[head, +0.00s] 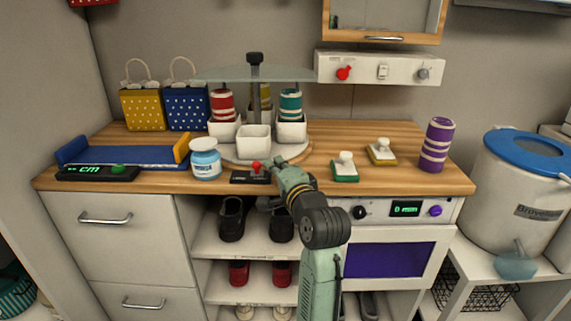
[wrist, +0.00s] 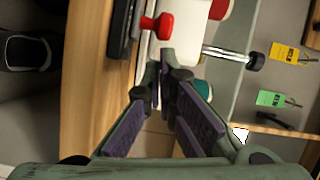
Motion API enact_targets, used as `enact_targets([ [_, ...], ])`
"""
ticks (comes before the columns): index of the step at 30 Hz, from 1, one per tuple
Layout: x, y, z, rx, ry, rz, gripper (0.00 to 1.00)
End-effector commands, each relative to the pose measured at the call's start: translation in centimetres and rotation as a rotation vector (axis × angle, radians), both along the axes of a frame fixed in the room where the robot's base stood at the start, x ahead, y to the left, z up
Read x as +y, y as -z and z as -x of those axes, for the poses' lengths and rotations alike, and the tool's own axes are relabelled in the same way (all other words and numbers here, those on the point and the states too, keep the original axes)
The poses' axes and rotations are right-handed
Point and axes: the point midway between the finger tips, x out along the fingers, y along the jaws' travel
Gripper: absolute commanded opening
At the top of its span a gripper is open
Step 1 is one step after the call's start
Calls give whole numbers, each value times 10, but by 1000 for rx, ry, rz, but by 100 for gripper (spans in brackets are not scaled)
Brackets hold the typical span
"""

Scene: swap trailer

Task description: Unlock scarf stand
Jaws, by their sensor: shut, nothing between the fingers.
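The scarf stand (head: 242,160) is a round base at the middle of the counter, with several white cups, a centre post and a glass top. Rolled red (head: 222,103) and teal (head: 290,104) scarves stand in its cups. In front of the stand lies a small black base (head: 245,178) with a red knob (head: 256,166); the knob also shows large in the wrist view (wrist: 158,25). My gripper (head: 272,167) is shut and empty, just right of the red knob. In the wrist view its fingertips (wrist: 166,66) are close to the knob; I cannot tell whether they touch.
A white jar (head: 205,160) stands left of the black base. Green-based (head: 345,168) and yellow-based (head: 382,151) blocks and a purple roll (head: 436,145) are on the right. A blue tray (head: 130,156) and patterned bags (head: 187,110) are on the left. The front-right counter is clear.

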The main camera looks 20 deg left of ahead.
Motion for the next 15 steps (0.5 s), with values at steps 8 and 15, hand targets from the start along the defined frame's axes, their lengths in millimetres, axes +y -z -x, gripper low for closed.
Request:
enact_targets([
  [8, 1, 0, 1, 0, 0, 0, 0],
  [15, 23, -2, 7, 2, -6, 1, 0],
])
